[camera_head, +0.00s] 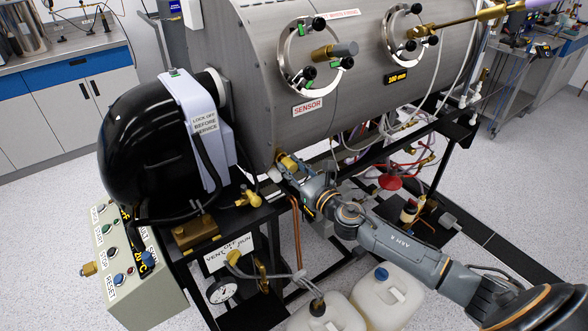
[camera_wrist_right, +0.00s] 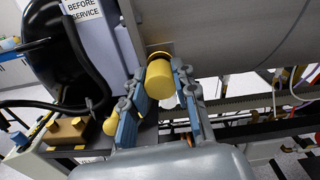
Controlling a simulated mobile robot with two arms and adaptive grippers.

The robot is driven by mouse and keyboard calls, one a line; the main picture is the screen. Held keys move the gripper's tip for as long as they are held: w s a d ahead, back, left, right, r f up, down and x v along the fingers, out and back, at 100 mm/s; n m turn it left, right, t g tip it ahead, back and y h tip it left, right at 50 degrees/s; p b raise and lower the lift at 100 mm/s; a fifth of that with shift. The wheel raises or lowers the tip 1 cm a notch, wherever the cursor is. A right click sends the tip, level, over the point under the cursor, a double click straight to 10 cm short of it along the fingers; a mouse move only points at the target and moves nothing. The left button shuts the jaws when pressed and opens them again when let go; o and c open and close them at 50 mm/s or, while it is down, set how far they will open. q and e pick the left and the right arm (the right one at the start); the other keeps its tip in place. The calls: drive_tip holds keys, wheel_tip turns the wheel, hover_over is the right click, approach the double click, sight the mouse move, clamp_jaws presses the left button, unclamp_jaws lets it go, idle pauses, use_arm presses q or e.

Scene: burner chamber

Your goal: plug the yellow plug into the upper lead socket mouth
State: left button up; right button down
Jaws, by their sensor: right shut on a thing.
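The yellow plug (camera_wrist_right: 160,80) is a short yellow cylinder between the two fingers of my right gripper (camera_wrist_right: 156,72) in the wrist view. In the head view my right gripper (camera_head: 293,168) is at the lower left edge of the steel chamber, shut on the plug (camera_head: 286,161). A brass-coloured rim (camera_wrist_right: 158,55) shows just behind the plug, against a grey plate on the chamber. I cannot tell whether the plug is seated in a socket mouth, as the plug hides what lies behind it. My left gripper is not in view.
The steel chamber (camera_head: 245,60) is above the gripper. A black domed burner (camera_head: 140,130) with a grey cover stands to the left. Below are brass valves (camera_head: 248,198), a gauge (camera_head: 222,290), a control box (camera_head: 125,275) and white canisters (camera_head: 388,300). Hoses hang right of the gripper.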

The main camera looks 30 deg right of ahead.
drive_tip(key=shift+w+a, duration=0.1)
drive_tip(key=shift+w, duration=0.55)
drive_tip(key=c, duration=1)
unclamp_jaws()
drive_tip(key=shift+w, duration=0.1)
drive_tip(key=shift+o, duration=0.2)
drive_tip(key=s+d, duration=0.1)
drive_tip(key=s, duration=1.1)
drive_tip(key=shift+d, duration=0.3)
